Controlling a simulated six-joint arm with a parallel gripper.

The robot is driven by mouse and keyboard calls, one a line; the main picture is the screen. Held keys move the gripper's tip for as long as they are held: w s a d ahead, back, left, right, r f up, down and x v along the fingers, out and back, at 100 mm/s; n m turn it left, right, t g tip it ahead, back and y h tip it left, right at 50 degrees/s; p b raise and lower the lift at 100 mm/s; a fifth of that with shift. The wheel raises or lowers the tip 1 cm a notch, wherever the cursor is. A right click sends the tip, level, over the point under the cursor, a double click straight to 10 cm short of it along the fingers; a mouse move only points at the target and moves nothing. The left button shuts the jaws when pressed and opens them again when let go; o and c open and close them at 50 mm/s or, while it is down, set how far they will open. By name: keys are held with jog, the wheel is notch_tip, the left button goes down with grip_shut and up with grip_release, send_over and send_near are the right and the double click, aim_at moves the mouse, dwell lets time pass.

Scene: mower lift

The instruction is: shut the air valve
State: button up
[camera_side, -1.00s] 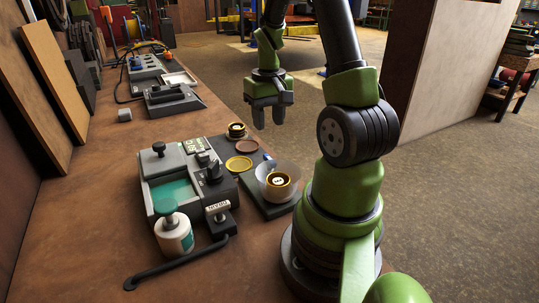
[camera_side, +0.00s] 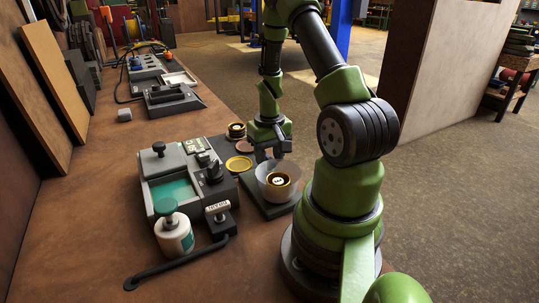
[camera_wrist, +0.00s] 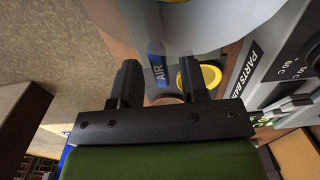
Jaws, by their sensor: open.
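The valve's handle cannot be made out clearly. In the side view my gripper (camera_side: 269,155) hangs low over this plate, just behind the clear bowl, and hides the valve's spot. In the wrist view my gripper (camera_wrist: 158,70) has its two dark fingers wide apart with nothing held between them. Whether the fingertips touch anything cannot be told.
The clear bowl (camera_side: 264,171) with a brass-rimmed part stands close in front of my gripper. A yellow ring (camera_side: 239,163) and another brass part (camera_side: 236,130) lie nearby. The parts-bath unit (camera_side: 172,168) and a white bottle (camera_side: 174,238) stand left.

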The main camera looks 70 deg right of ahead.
jog(key=shift+c, duration=0.4)
grip_shut()
jog(key=shift+m, duration=0.3)
jog(key=m, duration=0.3)
jog(key=shift+m, duration=0.3)
jog(key=m, duration=0.4)
jog(key=shift+m, duration=0.3)
jog(key=m, duration=0.9)
